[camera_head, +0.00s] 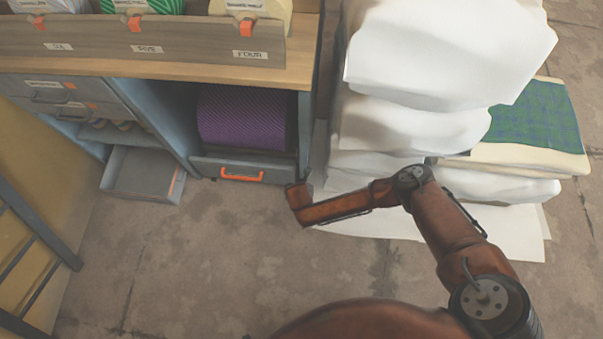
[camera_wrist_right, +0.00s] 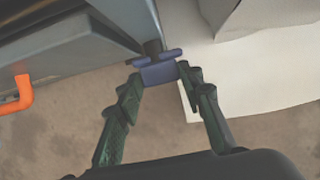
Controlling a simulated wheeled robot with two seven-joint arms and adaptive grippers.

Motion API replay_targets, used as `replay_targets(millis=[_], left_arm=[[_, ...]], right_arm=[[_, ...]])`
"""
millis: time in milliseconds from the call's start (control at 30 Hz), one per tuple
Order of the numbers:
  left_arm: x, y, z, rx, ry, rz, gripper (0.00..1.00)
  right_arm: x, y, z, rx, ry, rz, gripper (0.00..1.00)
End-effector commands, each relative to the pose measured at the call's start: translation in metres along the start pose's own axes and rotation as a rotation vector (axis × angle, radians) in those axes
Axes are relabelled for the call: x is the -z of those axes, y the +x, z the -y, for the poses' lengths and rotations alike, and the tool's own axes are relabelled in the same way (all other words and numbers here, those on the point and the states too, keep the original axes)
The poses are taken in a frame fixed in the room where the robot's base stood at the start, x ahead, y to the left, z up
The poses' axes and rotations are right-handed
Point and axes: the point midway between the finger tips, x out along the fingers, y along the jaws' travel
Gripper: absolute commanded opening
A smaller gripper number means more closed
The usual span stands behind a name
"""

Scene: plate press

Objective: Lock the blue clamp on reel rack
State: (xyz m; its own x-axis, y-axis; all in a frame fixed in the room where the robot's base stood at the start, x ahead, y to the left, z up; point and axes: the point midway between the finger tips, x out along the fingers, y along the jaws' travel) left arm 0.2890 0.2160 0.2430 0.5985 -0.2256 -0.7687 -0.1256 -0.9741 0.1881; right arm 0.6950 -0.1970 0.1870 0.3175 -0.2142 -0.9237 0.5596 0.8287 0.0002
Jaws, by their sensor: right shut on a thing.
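In the right wrist view, the blue clamp (camera_wrist_right: 159,74) sits at the bottom corner of the blue-grey rack (camera_wrist_right: 100,35). A dark stem and two small blue side lugs show just above its block. My right gripper (camera_wrist_right: 161,76) has a green finger on each side of this block and is shut on it. In the head view, my right arm reaches from the lower right to the rack's lower right corner. The gripper and clamp cannot be made out there. My left gripper is not in view.
The rack holds a purple roll (camera_head: 242,117) above a drawer with an orange handle (camera_head: 242,175). The floor in front is clear.

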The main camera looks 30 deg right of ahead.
Motion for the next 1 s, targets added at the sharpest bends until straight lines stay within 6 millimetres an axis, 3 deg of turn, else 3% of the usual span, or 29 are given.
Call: replay_targets(millis=[267,533,667,1000], left_arm=[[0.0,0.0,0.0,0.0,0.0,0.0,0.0],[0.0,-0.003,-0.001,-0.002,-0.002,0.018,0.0],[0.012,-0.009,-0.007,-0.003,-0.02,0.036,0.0],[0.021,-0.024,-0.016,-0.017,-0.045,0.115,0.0]], right_arm=[[0.001,0.0,0.0,0.001,0.0,-0.001,0.1],[0.001,-0.001,0.003,-0.028,0.013,-0.001,0.1],[0.001,-0.001,0.005,-0.08,0.036,-0.002,0.1],[0.004,0.003,0.015,-0.331,0.142,-0.004,0.1]])
